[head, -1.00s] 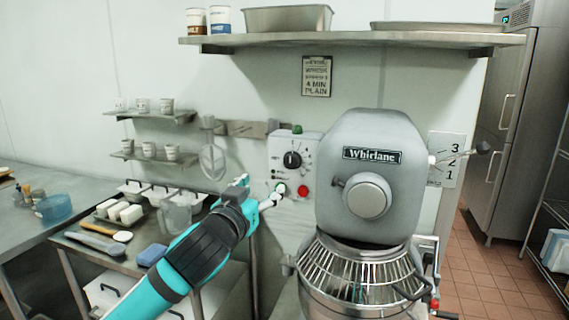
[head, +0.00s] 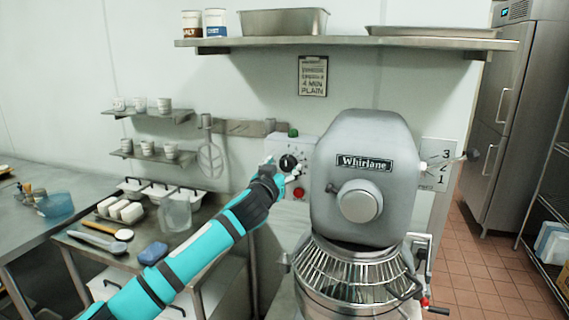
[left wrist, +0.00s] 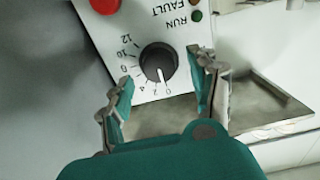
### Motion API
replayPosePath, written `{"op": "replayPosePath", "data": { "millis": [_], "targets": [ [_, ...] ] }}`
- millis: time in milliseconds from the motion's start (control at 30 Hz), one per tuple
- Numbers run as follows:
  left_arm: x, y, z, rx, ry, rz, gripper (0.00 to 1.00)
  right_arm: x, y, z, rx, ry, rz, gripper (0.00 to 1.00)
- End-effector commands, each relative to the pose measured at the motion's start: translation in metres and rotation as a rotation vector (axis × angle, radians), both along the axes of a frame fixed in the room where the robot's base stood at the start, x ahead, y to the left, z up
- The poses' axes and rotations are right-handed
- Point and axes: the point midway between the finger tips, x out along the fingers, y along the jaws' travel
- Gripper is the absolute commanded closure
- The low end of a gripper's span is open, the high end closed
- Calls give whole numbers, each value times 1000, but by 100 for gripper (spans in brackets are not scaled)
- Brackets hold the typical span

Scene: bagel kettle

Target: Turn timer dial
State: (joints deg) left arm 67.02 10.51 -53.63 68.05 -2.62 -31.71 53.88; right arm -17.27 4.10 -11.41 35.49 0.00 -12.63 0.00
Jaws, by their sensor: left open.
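The black timer dial (head: 288,162) sits on the white control panel (head: 308,150) left of the mixer. In the left wrist view the dial (left wrist: 158,61) has a white pointer line and a ring of numbers around it. My left gripper (head: 283,170) is just in front of the panel. In the left wrist view its open fingers (left wrist: 160,88) stand on either side of the dial's near side, apart from it, with nothing between them. My right gripper is not in view.
The grey Whirlane mixer (head: 365,180) with its wire guard stands close on the right. A red button (left wrist: 105,5) is on the panel beyond the dial. A shelf (head: 350,42) hangs above.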

Motion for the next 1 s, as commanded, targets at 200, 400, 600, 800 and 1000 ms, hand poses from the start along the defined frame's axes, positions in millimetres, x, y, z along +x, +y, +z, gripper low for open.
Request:
{"op": "replayPosePath", "data": {
  "millis": [200, 400, 600, 800, 1000],
  "targets": [
    [13, -4, 1, 1, 0, 1, 39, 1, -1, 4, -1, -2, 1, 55],
    [16, -5, 0, 1, -1, -1, 39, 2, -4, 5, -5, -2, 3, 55],
    [15, -5, 0, 1, -1, -1, 44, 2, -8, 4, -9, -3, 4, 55],
    [15, -5, 0, 1, 0, 0, 70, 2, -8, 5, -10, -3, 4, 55],
    [15, -5, 0, 1, 0, 0, 93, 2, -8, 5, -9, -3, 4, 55]
  ]
}}
